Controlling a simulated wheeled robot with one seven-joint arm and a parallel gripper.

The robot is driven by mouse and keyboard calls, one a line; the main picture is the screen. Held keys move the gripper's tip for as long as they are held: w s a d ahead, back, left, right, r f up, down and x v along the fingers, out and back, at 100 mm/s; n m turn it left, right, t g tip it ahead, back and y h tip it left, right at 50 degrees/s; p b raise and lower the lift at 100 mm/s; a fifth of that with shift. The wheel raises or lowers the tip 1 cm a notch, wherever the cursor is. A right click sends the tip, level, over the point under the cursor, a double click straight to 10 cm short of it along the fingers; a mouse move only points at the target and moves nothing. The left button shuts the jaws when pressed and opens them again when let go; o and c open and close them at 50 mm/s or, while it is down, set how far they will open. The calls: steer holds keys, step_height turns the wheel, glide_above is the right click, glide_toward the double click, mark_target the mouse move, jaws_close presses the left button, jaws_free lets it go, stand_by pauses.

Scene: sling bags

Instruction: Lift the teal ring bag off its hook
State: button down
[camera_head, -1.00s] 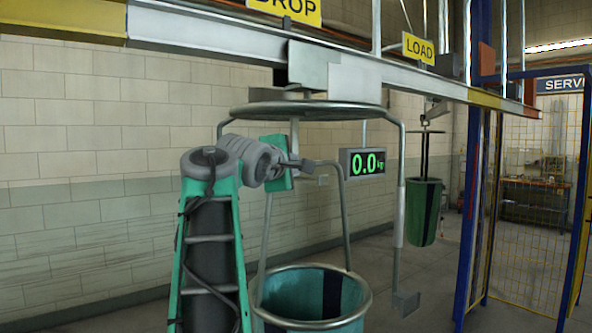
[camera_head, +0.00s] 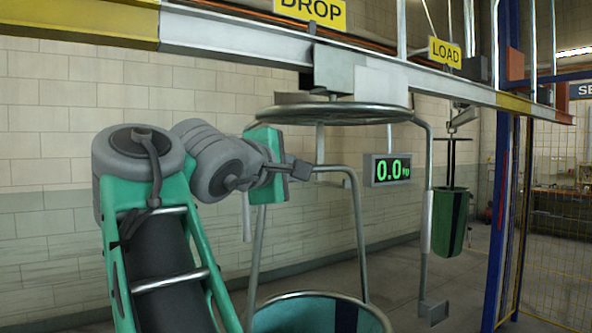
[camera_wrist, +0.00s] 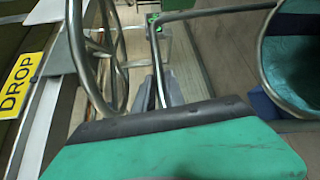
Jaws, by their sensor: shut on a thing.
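The teal ring bag (camera_head: 305,317) hangs low in the head view, with a round metal rim, a dark stripe and a thin metal handle (camera_head: 357,225). Its lower part is cut off by the frame. My gripper (camera_head: 298,170) is shut on the handle's top bar, below the round carrier ring (camera_head: 335,113). In the wrist view the bar passes between my fingers (camera_wrist: 158,92), and the bag's open mouth shows at right (camera_wrist: 295,55). A bent metal arm hangs from the carrier to a small plate (camera_head: 433,311); I cannot tell whether the handle touches a hook.
A display (camera_head: 391,170) reads 0.0. The overhead rail (camera_head: 250,40) bears a DROP sign (camera_head: 310,12). A blue post (camera_head: 500,220) and mesh fence stand at right.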

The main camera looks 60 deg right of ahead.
step_height(320, 180, up, 4)
steer(key=p, duration=0.3)
steer(key=shift+f+p, duration=0.2)
steer(key=shift+p, duration=0.1)
steer(key=shift+s, duration=0.1)
steer(key=s+a, duration=0.6)
steer(key=s, duration=0.5)
steer(key=shift+s+p, duration=0.2)
steer(key=shift+p, duration=0.15)
stand_by(0.3)
steer(key=shift+d, duration=0.1)
stand_by(1.1)
